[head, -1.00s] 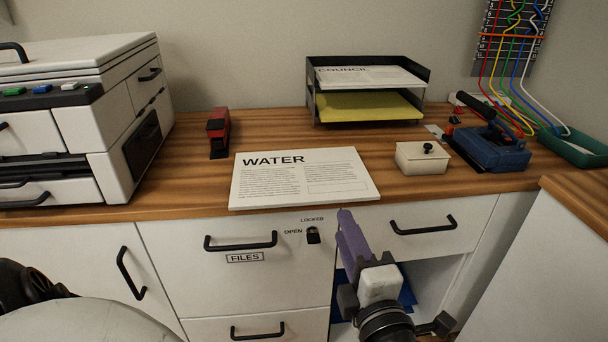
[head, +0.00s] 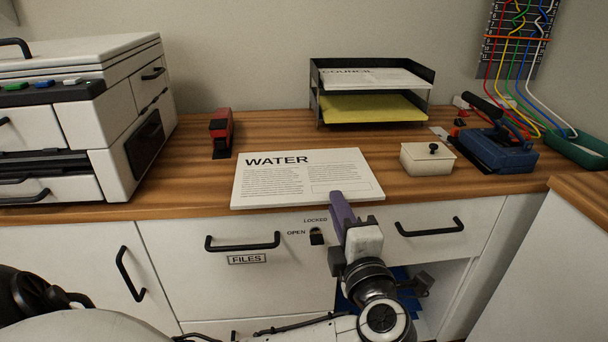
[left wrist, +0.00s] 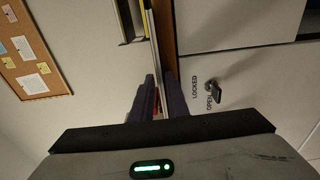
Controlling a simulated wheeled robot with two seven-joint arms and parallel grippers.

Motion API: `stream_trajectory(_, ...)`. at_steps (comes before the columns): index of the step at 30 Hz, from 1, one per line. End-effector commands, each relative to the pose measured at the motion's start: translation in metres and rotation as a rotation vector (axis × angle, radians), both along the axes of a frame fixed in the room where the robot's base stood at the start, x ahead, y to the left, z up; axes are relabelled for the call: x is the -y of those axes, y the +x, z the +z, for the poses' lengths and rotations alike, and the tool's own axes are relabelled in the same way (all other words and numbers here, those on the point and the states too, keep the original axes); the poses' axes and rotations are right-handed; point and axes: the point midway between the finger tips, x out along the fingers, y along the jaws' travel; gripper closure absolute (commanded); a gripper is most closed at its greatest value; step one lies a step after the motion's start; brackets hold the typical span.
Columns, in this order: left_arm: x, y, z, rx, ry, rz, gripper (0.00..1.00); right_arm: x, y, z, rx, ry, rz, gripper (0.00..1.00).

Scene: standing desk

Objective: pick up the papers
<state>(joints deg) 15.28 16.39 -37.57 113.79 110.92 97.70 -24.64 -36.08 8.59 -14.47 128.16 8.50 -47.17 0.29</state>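A stack of white papers headed "WATER" (head: 300,180) lies flat on the wooden desk, its near edge close to the desk's front edge. My left gripper (head: 337,197) has purple fingers and is at the front edge of the stack, its tips overlapping the near edge in the head view. In the left wrist view, the two fingers (left wrist: 162,95) stand apart with a narrow gap between them, seen close to the brown desk edge. My right gripper is not in view.
A printer (head: 85,120) stands left, with a red stapler (head: 221,132) beside it. Below the desk edge are drawer handles (head: 242,244) and a lock (head: 317,237).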

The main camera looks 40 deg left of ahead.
Motion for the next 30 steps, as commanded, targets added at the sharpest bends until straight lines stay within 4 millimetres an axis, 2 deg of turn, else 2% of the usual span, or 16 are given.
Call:
stream_trajectory(1, 0.0, 0.0, 0.0, 0.0, 0.0, 0.0, 0.95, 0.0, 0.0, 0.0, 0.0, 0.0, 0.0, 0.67)
stream_trajectory(2, 0.0, 0.0, 0.0, 0.0, 0.0, 0.0, 1.0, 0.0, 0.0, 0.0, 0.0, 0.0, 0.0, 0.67)
stream_trajectory(15, 0.001, 0.0, 0.007, 0.003, 0.001, -0.001, 1.0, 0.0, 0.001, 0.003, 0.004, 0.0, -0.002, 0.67)
stream_trajectory(17, 0.001, 0.0, 0.014, 0.004, -0.001, -0.001, 1.0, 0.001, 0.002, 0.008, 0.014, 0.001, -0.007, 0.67)
stream_trajectory(27, 0.0, 0.0, 0.081, 0.007, -0.001, 0.0, 1.0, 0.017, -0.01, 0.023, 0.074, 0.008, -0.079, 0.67)
stream_trajectory(30, 0.0, -0.001, 0.093, 0.004, -0.001, 0.001, 1.0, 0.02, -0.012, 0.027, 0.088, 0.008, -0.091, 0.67)
